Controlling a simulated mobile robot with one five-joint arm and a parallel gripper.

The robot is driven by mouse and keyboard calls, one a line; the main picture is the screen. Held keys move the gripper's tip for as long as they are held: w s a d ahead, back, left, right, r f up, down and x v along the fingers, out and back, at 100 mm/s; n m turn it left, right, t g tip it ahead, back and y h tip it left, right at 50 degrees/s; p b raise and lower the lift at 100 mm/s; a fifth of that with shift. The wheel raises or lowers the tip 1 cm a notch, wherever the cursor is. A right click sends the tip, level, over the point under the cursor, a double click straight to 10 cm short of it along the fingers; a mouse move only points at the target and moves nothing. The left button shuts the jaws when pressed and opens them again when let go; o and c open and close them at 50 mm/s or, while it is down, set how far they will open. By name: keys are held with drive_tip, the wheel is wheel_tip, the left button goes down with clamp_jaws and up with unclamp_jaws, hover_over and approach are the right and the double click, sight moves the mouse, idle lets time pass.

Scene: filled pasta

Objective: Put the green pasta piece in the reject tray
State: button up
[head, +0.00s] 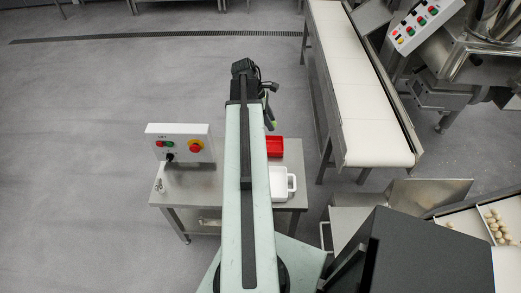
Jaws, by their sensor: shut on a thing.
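My gripper (271,119) hangs at the far end of my outstretched arm. It is shut on the small green pasta piece (273,124), which shows just below the dark fingers. The red tray (275,147), which looks like the reject tray, sits at the far right of the steel table (195,188). The gripper and piece appear just above the tray in the picture; the height between them cannot be told. My arm hides the tray's left part.
A white tray (293,184) stands in front of the red one. A control box (180,143) with buttons stands on the table's left. A white conveyor (362,95) runs at the right. Pale pasta pieces (495,225) lie in a tray at the lower right.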

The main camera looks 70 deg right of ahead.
drive_tip(key=d+f+n+h+b, duration=0.1)
drive_tip(key=d+f+n+b, duration=0.3)
drive_tip(key=f+b, duration=0.4)
drive_tip(key=n+t+h+b, duration=0.2)
drive_tip(key=n+b, duration=0.4)
drive_tip(key=b, duration=0.2)
hover_over(275, 148)
drive_tip(key=w+a, duration=0.1)
wheel_tip(275, 148, down, 8)
wheel_tip(275, 148, down, 10)
drive_tip(key=b, duration=1)
drive_tip(key=shift+a+f, duration=0.1)
drive_tip(key=shift+f, duration=0.05)
drive_tip(key=o, duration=1.3)
drive_tip(key=shift+r, duration=0.35)
drive_tip(key=p+v, duration=1.1)
drive_tip(key=shift+r, duration=0.45)
